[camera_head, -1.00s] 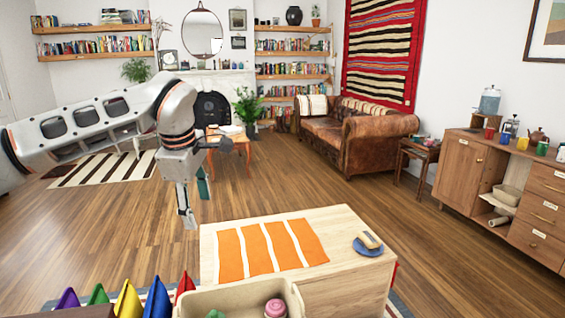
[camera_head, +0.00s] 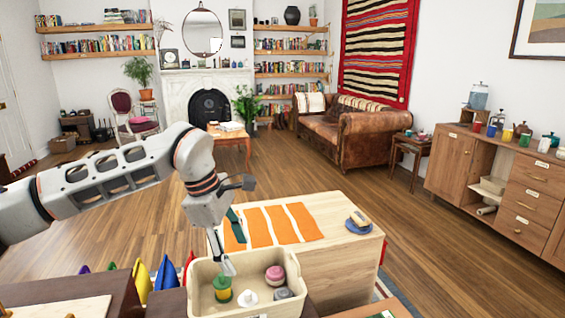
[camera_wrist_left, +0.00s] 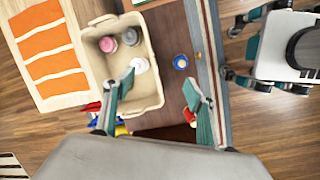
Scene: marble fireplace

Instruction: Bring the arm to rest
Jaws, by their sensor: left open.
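My left arm comes in from the left in the head view and bends down at the wrist. My left gripper (camera_head: 232,243) is open and empty, pointing down by the near left corner of the light wooden block-shaped table. It appears over or beside the beige bin (camera_head: 198,298); its height above it is unclear. The left wrist view shows its two teal-padded fingers (camera_wrist_left: 158,88) spread apart, with the beige bin (camera_wrist_left: 152,45) beyond them and nothing between the pads. My right gripper does not show in the head view.
The bin holds a green-and-yellow item (camera_head: 222,290), a white piece (camera_head: 247,298), a pink item (camera_head: 275,275) and a grey one.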

